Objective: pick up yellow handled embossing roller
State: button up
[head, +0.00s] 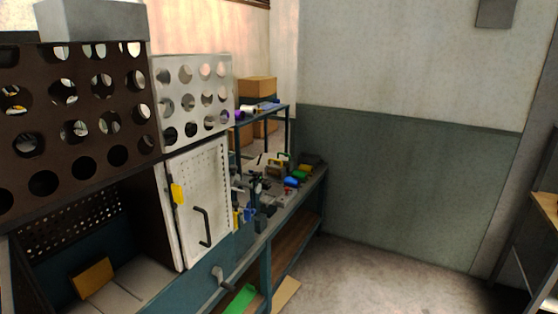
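I cannot pick out the yellow handled embossing roller for certain in the head view. A small yellow item (237,218) stands on the workbench beside a blue one, just right of the white door. Another yellow piece (177,193) is at the left edge of that door. My gripper is not in view.
The blue workbench (257,240) runs along the left, crowded with small dark tools. A white perforated door (200,205) with a black handle hides part of it. A brown perforated panel (80,115) stands at left. The concrete floor (370,275) is clear at centre right.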

aim_at(271, 169)
jog(key=i+l+z, duration=0.1)
jog(key=i+z, duration=0.4)
jog(key=i, duration=1.3)
jog(key=i+l+u, duration=0.1)
jog(key=i+u, duration=0.35)
jog(key=i+l+u, duration=0.35)
jog(key=i+u, duration=0.15)
jog(key=i+l+u, duration=0.8)
jog(key=l+u, duration=0.2)
jog(key=i+l+u, duration=0.25)
jog(key=l, duration=0.15)
jog(key=l+u, duration=0.3)
